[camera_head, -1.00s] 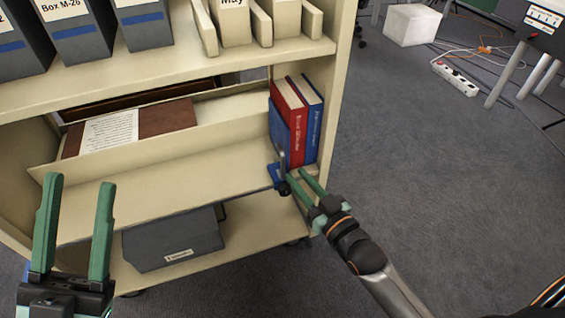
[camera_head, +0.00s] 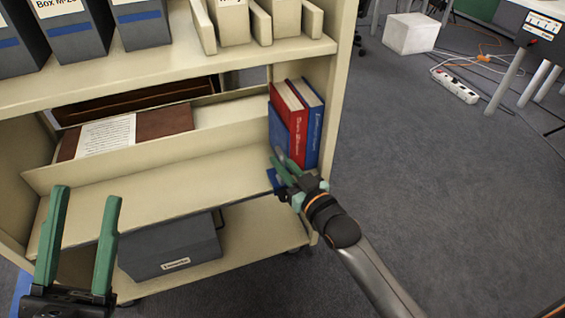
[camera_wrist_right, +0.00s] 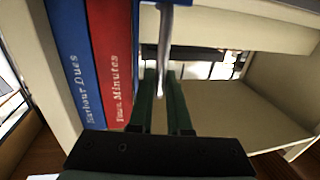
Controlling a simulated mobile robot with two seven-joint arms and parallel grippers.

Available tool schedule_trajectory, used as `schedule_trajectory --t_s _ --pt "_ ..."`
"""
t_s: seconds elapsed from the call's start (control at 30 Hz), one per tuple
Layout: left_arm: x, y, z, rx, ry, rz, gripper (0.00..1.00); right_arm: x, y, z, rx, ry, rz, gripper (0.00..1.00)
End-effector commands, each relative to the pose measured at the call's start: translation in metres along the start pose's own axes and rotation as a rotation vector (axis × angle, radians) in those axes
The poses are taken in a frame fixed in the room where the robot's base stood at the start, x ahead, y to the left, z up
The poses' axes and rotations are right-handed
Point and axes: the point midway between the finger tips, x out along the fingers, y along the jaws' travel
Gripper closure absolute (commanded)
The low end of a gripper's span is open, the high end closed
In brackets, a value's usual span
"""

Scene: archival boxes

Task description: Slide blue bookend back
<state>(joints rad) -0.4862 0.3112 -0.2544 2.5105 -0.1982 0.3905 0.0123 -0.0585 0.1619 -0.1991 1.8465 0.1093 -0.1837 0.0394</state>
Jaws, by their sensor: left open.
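The blue bookend (camera_head: 279,133) stands at the right end of the cart's middle shelf, against the left side of a red book (camera_head: 297,135) and a blue book (camera_head: 314,130). Its low front part (camera_head: 272,180) shows at the shelf's front edge. My right gripper (camera_head: 281,163) is at this front part, partly covering it. In the right wrist view a grey metal upright (camera_wrist_right: 165,45) comes down between the gripper's fingers (camera_wrist_right: 163,92); whether they press on it I cannot tell. My left gripper (camera_head: 84,205) is open and empty, left of the cart's front.
A brown folder (camera_head: 165,121) with a white sheet lies on the middle shelf, left of the books. A grey box (camera_head: 170,250) sits on the bottom shelf. The middle shelf's front is clear.

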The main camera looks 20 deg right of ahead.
Motion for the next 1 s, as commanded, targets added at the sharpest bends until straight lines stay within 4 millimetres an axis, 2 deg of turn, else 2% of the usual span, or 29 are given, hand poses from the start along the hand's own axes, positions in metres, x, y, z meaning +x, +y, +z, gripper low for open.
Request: schedule_trajectory --t_s 0.03,0.13,1.0 --pt "0.0 0.0 0.0001 -0.001 0.0 -0.001 0.5 -0.0001 0.0 0.0001 0.0 0.0 0.0 0.91" --pt "0.0001 -0.0002 0.0001 -0.002 -0.001 -0.003 0.5 -0.0002 0.0 0.0001 0.0 0.0 0.0 1.0" --pt "0.0 -0.0002 0.0002 -0.002 -0.001 -0.004 0.5 -0.0005 0.0 0.0006 0.0 -0.001 0.0 1.0"
